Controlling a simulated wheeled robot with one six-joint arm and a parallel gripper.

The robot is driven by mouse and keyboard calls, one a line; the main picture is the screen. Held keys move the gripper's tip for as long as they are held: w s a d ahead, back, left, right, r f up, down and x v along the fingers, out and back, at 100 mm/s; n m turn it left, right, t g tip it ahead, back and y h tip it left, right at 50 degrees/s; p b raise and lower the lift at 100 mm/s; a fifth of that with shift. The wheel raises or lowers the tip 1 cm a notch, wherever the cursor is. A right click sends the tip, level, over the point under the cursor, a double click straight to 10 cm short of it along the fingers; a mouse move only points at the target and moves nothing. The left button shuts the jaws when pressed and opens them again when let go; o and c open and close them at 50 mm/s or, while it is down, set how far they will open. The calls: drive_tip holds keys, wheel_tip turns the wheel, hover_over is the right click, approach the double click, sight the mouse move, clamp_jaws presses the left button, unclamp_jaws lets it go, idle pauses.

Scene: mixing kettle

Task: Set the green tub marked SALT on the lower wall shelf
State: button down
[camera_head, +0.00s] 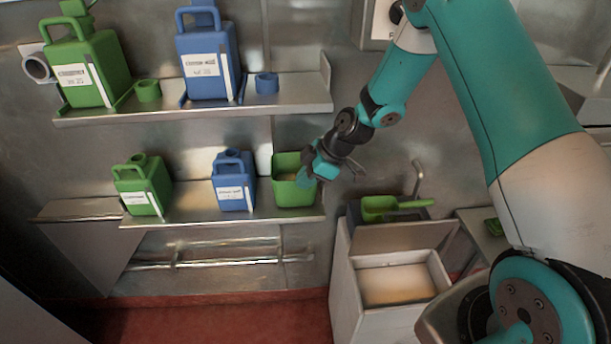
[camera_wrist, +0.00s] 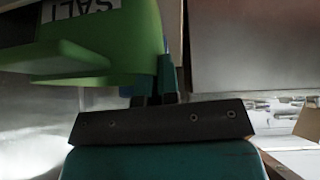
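The green tub (camera_head: 293,193) is open-topped with pale contents. It is at the right end of the lower wall shelf (camera_head: 225,216), upright, beside a blue jug. I cannot tell whether its base rests on the shelf or hangs just above it. In the wrist view the tub (camera_wrist: 120,42) fills the upper left, its white SALT label (camera_wrist: 82,8) upside down. My gripper (camera_head: 308,176) is at the tub's right side, and its fingers (camera_wrist: 160,88) appear closed on the tub's wall. The tub hides part of the fingers.
A green jug (camera_head: 140,188) and a blue jug (camera_head: 234,183) stand on the lower shelf. The upper shelf (camera_head: 190,103) holds larger jugs and small cups. Below right, a green scoop (camera_head: 395,207) lies behind an open white bin (camera_head: 398,280).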

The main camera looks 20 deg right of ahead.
drive_tip(key=shift+f, duration=0.1)
drive_tip(key=shift+f, duration=0.1)
drive_tip(key=c, duration=1.4)
unclamp_jaws()
drive_tip(key=shift+o, duration=0.2)
drive_tip(key=b+v, duration=0.2)
drive_tip(key=v, duration=1)
